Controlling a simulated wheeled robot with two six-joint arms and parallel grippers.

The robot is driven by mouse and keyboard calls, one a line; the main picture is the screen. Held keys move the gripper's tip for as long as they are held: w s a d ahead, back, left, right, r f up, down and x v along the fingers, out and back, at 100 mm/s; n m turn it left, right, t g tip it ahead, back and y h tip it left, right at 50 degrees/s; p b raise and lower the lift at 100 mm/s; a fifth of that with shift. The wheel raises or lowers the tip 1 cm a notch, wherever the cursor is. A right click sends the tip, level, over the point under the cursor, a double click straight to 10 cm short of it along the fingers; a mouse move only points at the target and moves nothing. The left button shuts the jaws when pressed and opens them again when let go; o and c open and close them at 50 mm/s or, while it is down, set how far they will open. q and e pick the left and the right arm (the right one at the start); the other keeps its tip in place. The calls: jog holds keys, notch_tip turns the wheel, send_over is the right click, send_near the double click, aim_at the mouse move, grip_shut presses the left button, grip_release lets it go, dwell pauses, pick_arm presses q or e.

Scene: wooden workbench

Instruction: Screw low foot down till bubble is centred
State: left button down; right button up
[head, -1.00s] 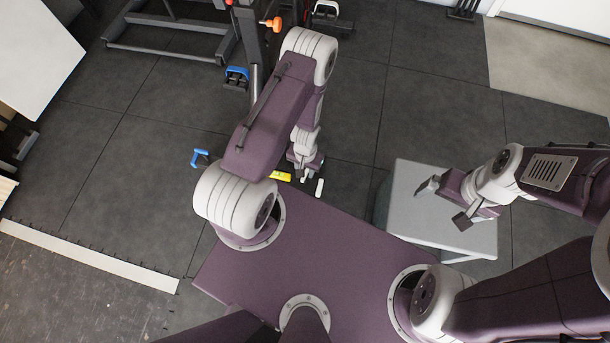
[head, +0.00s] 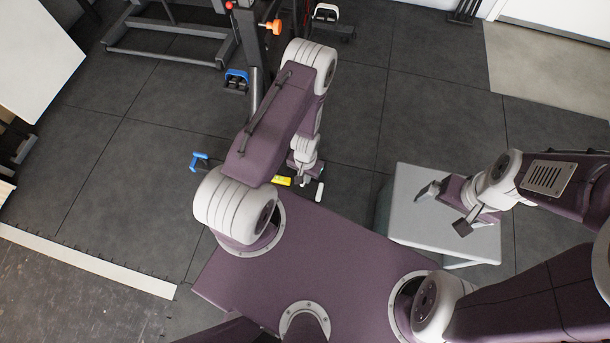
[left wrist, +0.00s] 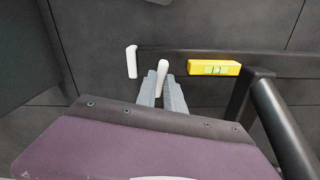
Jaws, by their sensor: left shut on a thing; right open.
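The yellow spirit level (head: 282,181) lies beside my left gripper in the head view. In the left wrist view the level (left wrist: 214,68) lies along a dark bar, with a small green vial at its middle; the bubble's position is too small to tell. My left gripper (left wrist: 162,92) is shut on a white rounded peg-like piece (left wrist: 162,68), seemingly the foot. A second white piece (left wrist: 131,62) stands apart to its left, and shows in the head view (head: 320,191). My left gripper's fingertips (head: 302,182) are partly hidden there. My right gripper (head: 445,208) is open and empty.
A grey box-like stand (head: 425,235) is under my right gripper. A blue-handled item (head: 199,162) is on the left, and dark frames with an orange knob (head: 272,26) stand at the back. A dark post (left wrist: 280,125) rises right of my gripper. Floor between is clear.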

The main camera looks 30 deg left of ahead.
pick_arm(q)
jog(key=m+p, duration=0.2)
jog(key=m, duration=0.1)
jog(key=shift+r+m, duration=0.15)
jog(key=shift+m, duration=0.15)
jog(key=shift+m+p, duration=0.95)
jog(key=shift+m, duration=0.85)
jog(key=shift+f, duration=0.2)
jog(key=c, duration=1.4)
grip_release()
jog(key=shift+c, duration=0.2)
jog(key=shift+r+p, duration=0.3)
jog(key=shift+r, duration=0.1)
notch_tip(320, 180, up, 8)
jog(key=p, duration=0.4)
jog(key=shift+r, duration=0.15)
